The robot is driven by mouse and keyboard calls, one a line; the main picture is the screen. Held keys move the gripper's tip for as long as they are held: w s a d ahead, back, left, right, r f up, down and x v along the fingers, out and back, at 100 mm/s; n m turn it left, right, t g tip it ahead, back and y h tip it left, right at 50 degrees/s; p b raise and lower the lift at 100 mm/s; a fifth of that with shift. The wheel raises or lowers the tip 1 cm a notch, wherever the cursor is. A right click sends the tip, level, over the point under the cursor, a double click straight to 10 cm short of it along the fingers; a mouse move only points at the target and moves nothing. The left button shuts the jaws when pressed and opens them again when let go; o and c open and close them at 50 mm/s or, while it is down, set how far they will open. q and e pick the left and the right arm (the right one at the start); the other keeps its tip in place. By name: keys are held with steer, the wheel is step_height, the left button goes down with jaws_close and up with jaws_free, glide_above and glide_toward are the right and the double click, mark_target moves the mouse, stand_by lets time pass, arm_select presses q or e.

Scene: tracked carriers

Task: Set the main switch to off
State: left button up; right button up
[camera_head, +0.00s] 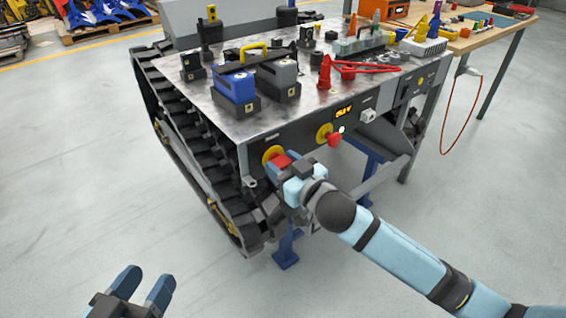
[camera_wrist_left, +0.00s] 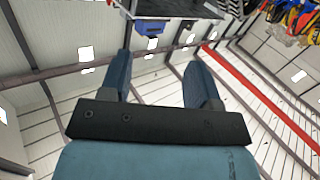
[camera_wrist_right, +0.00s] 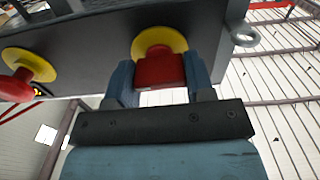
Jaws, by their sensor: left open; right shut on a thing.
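The main switch (camera_head: 279,160) is a red handle on a round yellow plate on the front panel of the tracked carrier (camera_head: 262,138), near its left corner. In the right wrist view the red handle (camera_wrist_right: 159,70) sits between my right fingers, with the yellow plate (camera_wrist_right: 160,39) behind it. My right gripper (camera_head: 287,166) is shut on this handle. The switch's on or off marks cannot be read. My left gripper (camera_head: 146,284) is open and empty, low at the front left, away from the carrier; its fingers show in the left wrist view (camera_wrist_left: 160,82).
Right of the switch are a red mushroom button (camera_head: 334,139) on a yellow plate, a lit display (camera_head: 344,111) and a green lamp (camera_head: 341,129). Blue and grey battery packs (camera_head: 235,86) stand on the carrier's top. A workbench (camera_head: 490,35) stands at the back right. The floor at left is clear.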

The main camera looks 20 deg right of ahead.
steer(key=shift+r+n+p, duration=0.2)
steer(key=shift+n+p, duration=0.4)
steer(key=shift+p, duration=0.15)
arm_select(q)
step_height(320, 180, up, 10)
steer(key=s+n+t+p, duration=0.1)
steer(key=n+t+p, duration=0.15)
steer(key=p, duration=0.45)
arm_select(e)
steer(key=n, duration=0.6)
steer(key=shift+n, duration=0.5)
steer(key=n+p, duration=0.3)
steer(key=n, duration=0.2)
steer(key=shift+a+f+p, duration=0.1)
steer(key=shift+p, duration=0.2)
arm_select(q)
steer(key=s+a+f+g+y+p, duration=0.1)
steer(key=a+f+g+y, duration=0.2)
steer(key=f, duration=0.7)
steer(key=shift+a+g+y, duration=0.4)
steer(key=shift+a+g, duration=0.05)
steer(key=shift+a, duration=0.15)
arm_select(e)
steer(key=shift+f+n, duration=0.15)
steer(key=shift+n, duration=1.95)
arm_select(q)
steer(key=shift+s+a+f, duration=0.1)
arm_select(e)
steer(key=o, duration=0.9)
steer(key=shift+s, duration=0.1)
